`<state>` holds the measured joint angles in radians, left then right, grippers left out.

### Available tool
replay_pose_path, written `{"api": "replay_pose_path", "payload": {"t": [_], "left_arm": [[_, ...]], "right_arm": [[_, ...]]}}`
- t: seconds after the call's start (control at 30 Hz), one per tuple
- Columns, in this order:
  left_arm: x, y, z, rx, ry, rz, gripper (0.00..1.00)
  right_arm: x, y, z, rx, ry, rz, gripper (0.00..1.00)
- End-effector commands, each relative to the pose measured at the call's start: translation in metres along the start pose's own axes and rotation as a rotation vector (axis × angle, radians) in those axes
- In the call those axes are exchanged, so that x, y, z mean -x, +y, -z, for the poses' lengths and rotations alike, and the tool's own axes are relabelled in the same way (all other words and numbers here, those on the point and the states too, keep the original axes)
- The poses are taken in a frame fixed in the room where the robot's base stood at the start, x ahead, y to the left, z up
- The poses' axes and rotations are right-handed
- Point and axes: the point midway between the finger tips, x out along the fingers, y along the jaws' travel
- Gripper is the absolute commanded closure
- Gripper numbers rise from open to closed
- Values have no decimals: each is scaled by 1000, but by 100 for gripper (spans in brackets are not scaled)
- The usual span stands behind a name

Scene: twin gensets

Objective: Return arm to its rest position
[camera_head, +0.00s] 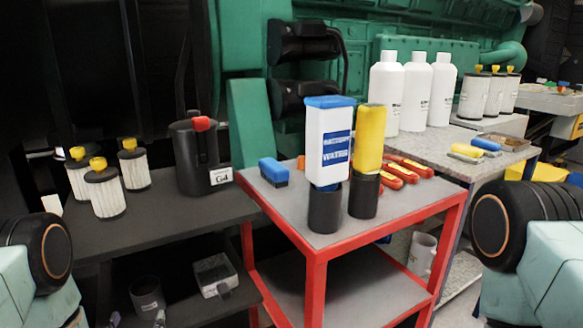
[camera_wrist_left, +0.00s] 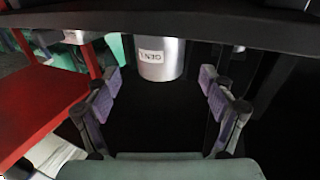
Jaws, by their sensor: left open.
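My left gripper (camera_wrist_left: 164,92) is open in the left wrist view, with its two padded fingers apart and nothing between them. A silver cylinder (camera_wrist_left: 160,62) with a label reading GEN 1 stands beyond the fingertips, apart from them. A dark shelf edge (camera_wrist_left: 170,25) crosses the top of that view. In the head view a part of my left arm (camera_head: 35,260) shows at the lower left and a part of my right arm (camera_head: 525,240) at the lower right.
A red cart (camera_head: 315,262) holds a white-and-blue bottle (camera_head: 327,150), a yellow bottle (camera_head: 370,135) and a blue brush (camera_head: 273,172). A dark table (camera_head: 150,215) at left carries filters (camera_head: 105,190) and a black jug (camera_head: 195,155). White bottles (camera_head: 386,90) stand on a grey bench.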

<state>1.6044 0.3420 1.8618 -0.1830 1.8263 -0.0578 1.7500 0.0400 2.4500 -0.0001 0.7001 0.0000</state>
Motion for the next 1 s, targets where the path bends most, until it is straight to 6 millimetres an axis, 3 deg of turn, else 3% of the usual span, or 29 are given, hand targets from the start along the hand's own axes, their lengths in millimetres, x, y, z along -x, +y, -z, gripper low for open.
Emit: {"api": "replay_pose_path", "payload": {"t": [0.43,1.0], "left_arm": [[-77,0,-3,-1,3,0,18],[-85,2,6,0,0,-1,18]], "right_arm": [[-29,0,0,0,0,0,100],[-22,0,0,0,0,0,100]]}}
